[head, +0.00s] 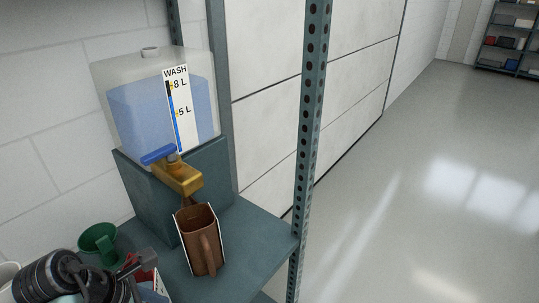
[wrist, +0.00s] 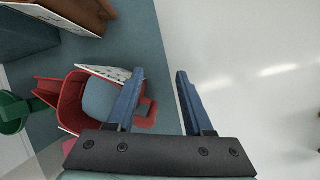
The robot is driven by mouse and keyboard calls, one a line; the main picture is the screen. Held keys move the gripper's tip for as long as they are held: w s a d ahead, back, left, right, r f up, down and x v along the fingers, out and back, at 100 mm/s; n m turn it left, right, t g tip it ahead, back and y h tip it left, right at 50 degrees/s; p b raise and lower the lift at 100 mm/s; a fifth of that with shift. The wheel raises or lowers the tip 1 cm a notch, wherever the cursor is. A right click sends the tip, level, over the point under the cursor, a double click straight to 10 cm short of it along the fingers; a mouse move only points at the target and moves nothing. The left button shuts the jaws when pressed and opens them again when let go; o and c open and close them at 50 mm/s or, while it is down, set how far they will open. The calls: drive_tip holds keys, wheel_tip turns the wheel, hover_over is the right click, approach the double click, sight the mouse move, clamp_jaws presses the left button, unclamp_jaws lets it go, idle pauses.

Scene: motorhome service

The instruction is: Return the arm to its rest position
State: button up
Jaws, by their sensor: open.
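My gripper (wrist: 161,72) is open in the wrist view, with two blue fingers apart and nothing between them. The head view shows part of my dark arm at the lower left, where the fingers are hard to make out. In the wrist view the left finger overlaps a red jug (wrist: 72,102) with a grey-blue inside; I cannot tell whether they touch. A bit of red shows beside my arm in the head view. A brown jug (head: 203,245) stands upright under the brass tap (head: 180,178), on the shelf (head: 250,235).
A WASH tank (head: 135,115) of blue liquid sits on a raised block (head: 150,193) behind the tap. A green vessel (head: 98,238) stands at the left. A perforated shelf post (head: 310,110) rises at the shelf's right corner. Open floor (head: 420,200) lies to the right.

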drive_tip(key=w+d+r+m+t+y, duration=0.35)
drive_tip(key=w+r+m+t, duration=0.3)
drive_tip(key=w+r, duration=0.55)
drive_tip(key=w+d+r+m+t, duration=0.1)
drive_tip(key=d+r+m+t, duration=0.25)
drive_tip(key=r, duration=0.45)
drive_tip(key=w+d+r+m+t, duration=0.1)
drive_tip(key=d+r+m+t, duration=0.25)
drive_tip(key=r, duration=0.55)
drive_tip(key=s+d+r+m+t, duration=0.3)
drive_tip(key=s+r, duration=0.2)
drive_tip(key=r, duration=0.3)
drive_tip(key=s+d+r+m+t, duration=0.3)
drive_tip(key=s+r, duration=0.3)
drive_tip(key=r, duration=0.2)
drive_tip(key=s+d+r+m+t, duration=0.3)
drive_tip(key=s+r+m+t, duration=0.1)
drive_tip(key=r, duration=0.4)
drive_tip(key=shift+s+r+m, duration=0.3)
drive_tip(key=shift+s+m, duration=0.25)
drive_tip(key=shift+s, duration=0.45)
